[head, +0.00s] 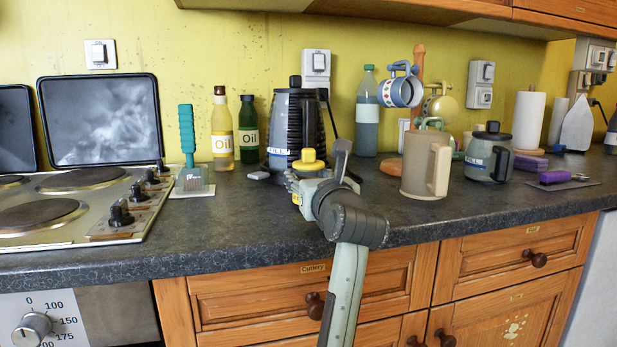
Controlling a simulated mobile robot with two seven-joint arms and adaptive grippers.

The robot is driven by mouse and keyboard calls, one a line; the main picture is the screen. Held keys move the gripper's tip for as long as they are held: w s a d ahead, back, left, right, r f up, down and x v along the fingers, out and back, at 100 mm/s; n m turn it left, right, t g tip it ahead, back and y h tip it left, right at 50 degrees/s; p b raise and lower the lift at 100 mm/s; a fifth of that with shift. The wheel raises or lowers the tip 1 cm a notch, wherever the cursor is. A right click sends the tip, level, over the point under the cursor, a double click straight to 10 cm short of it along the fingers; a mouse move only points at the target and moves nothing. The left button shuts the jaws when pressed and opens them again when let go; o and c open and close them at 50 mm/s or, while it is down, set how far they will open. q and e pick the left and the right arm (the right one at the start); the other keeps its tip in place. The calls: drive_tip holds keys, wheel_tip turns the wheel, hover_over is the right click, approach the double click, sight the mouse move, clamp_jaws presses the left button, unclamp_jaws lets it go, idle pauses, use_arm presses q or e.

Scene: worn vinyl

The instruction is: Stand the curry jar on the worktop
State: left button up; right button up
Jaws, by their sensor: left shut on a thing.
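The curry jar (309,162) has a yellow lid with a knob and a yellow label low on its side; it looks upright. My left gripper (306,184) is shut on it, its arm reaching up from the bottom of the head view. The gripper and wrist hide most of the jar's body. The jar is over the front half of the dark worktop (240,225), in front of the black coffee maker. I cannot tell whether its base touches the surface. My right gripper is not in view.
A beige pitcher (425,166) stands to the right of my gripper, and a mug tree with a blue-white mug (401,91) is behind it. The hob (75,205) is far left. The worktop's front left strip is clear.

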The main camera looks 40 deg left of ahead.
use_arm(q)
drive_tip(key=shift+f, duration=0.1)
drive_tip(key=o, duration=1.4)
drive_tip(key=shift+c, duration=0.2)
drive_tip(key=shift+d, duration=0.1)
drive_tip(key=shift+b+v, duration=0.5)
drive_tip(key=shift+v, duration=3.45)
